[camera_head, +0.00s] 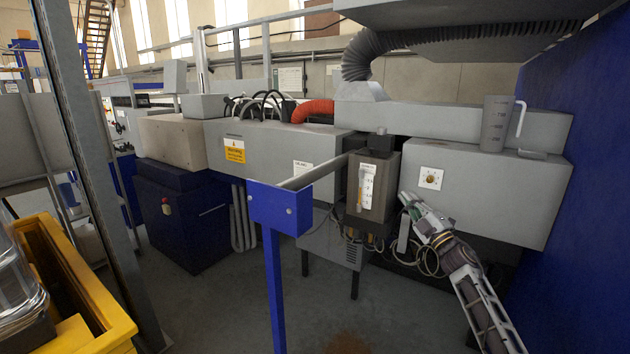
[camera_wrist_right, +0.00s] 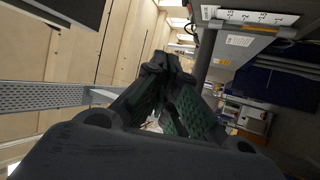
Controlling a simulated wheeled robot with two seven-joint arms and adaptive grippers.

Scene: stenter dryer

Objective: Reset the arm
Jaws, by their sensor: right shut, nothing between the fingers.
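My right arm comes in from the lower right in the head view. Whether the gripper touches the machine cannot be told. My left gripper is not in view.
A grey box with a scale label (camera_head: 368,185) is left of the gripper. A blue post (camera_head: 273,285) stands in front of the machine. A jug (camera_head: 494,125) stands on the housing, beside a blue wall (camera_head: 575,240). A yellow crate (camera_head: 95,300) is at the lower left.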

